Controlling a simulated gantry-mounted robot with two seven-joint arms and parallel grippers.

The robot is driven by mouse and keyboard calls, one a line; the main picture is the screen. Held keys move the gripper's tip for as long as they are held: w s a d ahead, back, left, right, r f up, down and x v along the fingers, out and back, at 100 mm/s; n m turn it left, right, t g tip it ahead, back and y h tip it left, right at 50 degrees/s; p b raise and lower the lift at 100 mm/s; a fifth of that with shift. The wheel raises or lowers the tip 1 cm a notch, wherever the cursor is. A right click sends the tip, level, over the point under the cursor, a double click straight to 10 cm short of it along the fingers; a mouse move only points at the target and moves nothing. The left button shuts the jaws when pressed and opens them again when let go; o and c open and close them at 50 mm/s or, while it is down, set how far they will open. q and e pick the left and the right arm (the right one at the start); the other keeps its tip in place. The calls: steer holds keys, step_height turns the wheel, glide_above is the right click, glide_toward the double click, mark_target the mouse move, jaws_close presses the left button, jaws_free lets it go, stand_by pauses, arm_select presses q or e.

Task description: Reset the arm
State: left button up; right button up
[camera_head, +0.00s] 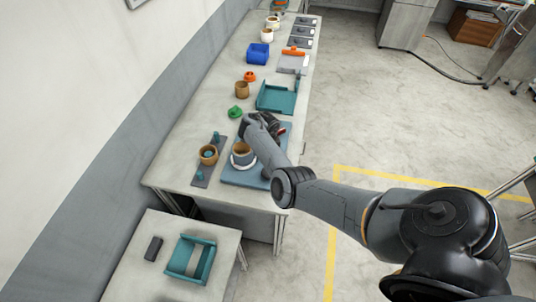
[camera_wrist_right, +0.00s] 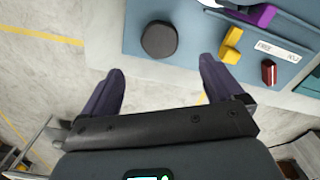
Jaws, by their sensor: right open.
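My right arm (camera_head: 330,200) reaches in from the lower right over the long table. Its gripper (camera_head: 262,124) is above the blue work mat (camera_head: 238,178), beside the teal tray. In the right wrist view the two fingers (camera_wrist_right: 161,66) are spread wide with nothing between them. A round black disc (camera_wrist_right: 159,40) lies on the blue mat ahead of the fingertips, apart from them. My left gripper is in neither view.
On the mat are a yellow piece (camera_wrist_right: 231,45), a red piece (camera_wrist_right: 269,72) and a purple part (camera_wrist_right: 263,14). A brown and white cylinder (camera_head: 243,155) stands near my arm. A teal tray (camera_head: 276,108) lies beyond. Clear floor (camera_head: 400,130) lies right of the table.

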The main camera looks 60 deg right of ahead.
steer(key=shift+r, duration=0.2)
stand_by(0.3)
steer(key=s+d+f+n+g+h+p, duration=0.2)
steer(key=s+f+n, duration=0.15)
steer(key=s, duration=0.85)
steer(key=s+d+f+n+g+h+p, duration=0.15)
steer(key=s+f, duration=0.25)
steer(key=s, duration=0.8)
steer(key=w+a+r+n+t+p, duration=0.15)
steer(key=a+r+n, duration=0.25)
steer(key=a+n, duration=0.5)
steer(key=w+a+r+n+t+p, duration=0.1)
steer(key=a+r+n+t, duration=0.3)
steer(key=a, duration=0.8)
steer(key=w+a+r+n+t+y, duration=0.1)
steer(key=a+r+n+y, duration=0.2)
steer(key=a+r+n, duration=0.8)
steer(key=a+r, duration=0.5)
steer(key=shift+w+t+y, duration=0.15)
steer(key=shift+t+y, duration=0.15)
steer(key=shift+y, duration=0.05)
